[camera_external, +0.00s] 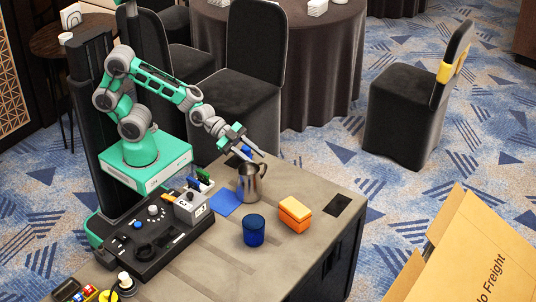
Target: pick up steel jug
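The steel jug (249,184) stands upright on the grey-brown table (215,253), its handle toward the right. It is shiny metal with an open top. My gripper (256,156) is just above and behind the jug's rim, reaching in from the upper left. The fingers are small here, and I cannot tell whether they are apart, or whether they touch the rim. The jug appears to rest on the table.
A blue cup (254,231) and an orange block or sponge (295,214) stand close in front and to the right. A blue cloth (224,203) lies left of the jug. A control panel (150,236) fills the left side. The front right table area is clear.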

